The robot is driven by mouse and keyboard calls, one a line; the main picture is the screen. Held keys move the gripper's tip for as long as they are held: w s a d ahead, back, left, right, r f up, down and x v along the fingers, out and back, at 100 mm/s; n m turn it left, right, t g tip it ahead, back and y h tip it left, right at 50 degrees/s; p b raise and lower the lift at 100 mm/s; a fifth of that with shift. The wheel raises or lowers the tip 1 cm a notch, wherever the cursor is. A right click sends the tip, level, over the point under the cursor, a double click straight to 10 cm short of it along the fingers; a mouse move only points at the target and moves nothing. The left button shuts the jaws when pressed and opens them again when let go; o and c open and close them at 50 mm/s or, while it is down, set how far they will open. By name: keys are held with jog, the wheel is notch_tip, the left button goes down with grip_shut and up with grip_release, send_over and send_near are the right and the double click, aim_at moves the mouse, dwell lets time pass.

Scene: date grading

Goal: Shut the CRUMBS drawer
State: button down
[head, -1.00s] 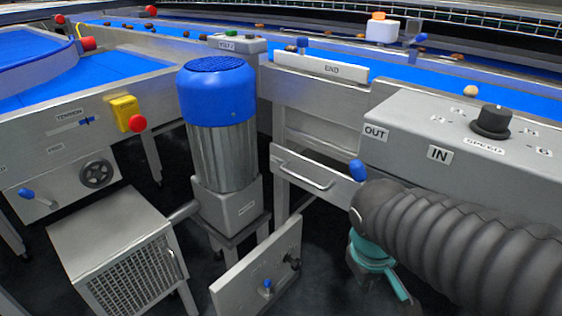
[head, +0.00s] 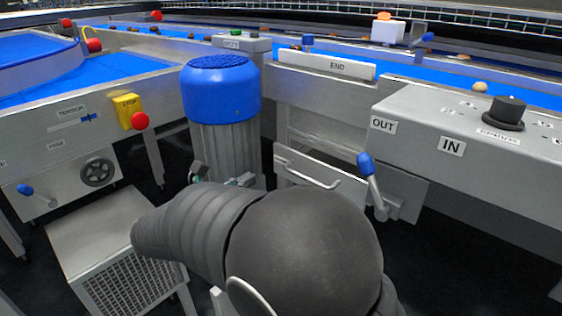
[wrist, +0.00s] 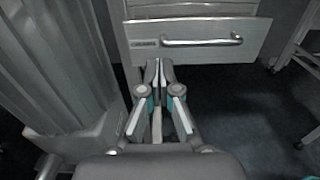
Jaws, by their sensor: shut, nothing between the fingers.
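The drawer (head: 298,172) is a grey metal front with a bar handle, low under the END part of the conveyor, right of the blue motor. In the wrist view the drawer front (wrist: 185,52) shows its handle and a small label too blurred to read. It seems to stand forward of the panel above; how far is hard to tell. My gripper (wrist: 159,68) is shut and empty, pointing at the lower left part of the drawer front, below the label. Whether it touches cannot be told.
The blue-topped motor (head: 222,95) stands close on the left; its ribbed body (wrist: 45,70) fills the wrist view's left side. A blue-knobbed lever (head: 370,175) is right of the drawer, below the OUT/IN box (head: 440,115). Dark floor (wrist: 255,120) is free at right.

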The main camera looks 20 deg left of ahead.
aim_at(291, 152)
jog(key=x, duration=1.3)
jog(key=shift+w+r, duration=0.2)
jog(key=shift+w, duration=0.2)
jog(key=shift+a, duration=0.15)
